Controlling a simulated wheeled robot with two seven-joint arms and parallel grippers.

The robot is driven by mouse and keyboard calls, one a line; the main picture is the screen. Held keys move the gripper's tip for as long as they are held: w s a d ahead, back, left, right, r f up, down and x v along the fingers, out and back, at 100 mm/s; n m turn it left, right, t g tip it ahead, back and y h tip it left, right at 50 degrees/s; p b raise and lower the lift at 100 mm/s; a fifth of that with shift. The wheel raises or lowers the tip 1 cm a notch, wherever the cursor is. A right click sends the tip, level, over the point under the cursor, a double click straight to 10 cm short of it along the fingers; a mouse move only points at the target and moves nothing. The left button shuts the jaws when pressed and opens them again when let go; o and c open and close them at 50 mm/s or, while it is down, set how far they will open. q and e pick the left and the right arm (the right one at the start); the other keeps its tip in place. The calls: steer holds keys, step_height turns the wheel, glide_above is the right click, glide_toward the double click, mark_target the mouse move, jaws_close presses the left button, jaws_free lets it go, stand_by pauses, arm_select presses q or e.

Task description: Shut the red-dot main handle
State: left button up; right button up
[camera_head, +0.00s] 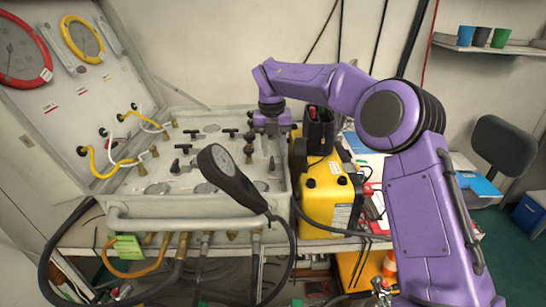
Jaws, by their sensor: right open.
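The grey air panel (210,187) lies in an open case on the bench, with several black handles on its face. One black T-handle (230,132) is near the back, and another black handle (183,148) is left of the middle. I cannot tell which handle carries the red dot; it is too small or hidden. My right gripper (271,130) is open above the panel's back right corner, pointing down. The gripper hides what is directly under it, and I cannot tell whether it touches a handle. My left gripper is out of view.
The raised lid (60,110) holds red and yellow gauges at left.

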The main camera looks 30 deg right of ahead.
mark_target(271, 163)
steer(key=f, duration=0.1)
steer(key=w+f, duration=0.1)
steer(key=f, duration=0.2)
steer(key=shift+w+f, duration=0.15)
steer(key=shift+w, duration=0.2)
steer(key=shift+s+r, duration=0.25)
steer(key=shift+s, duration=0.2)
steer(key=shift+c, duration=0.3)
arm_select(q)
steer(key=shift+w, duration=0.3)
arm_select(e)
steer(key=shift+w, duration=0.1)
jaws_close()
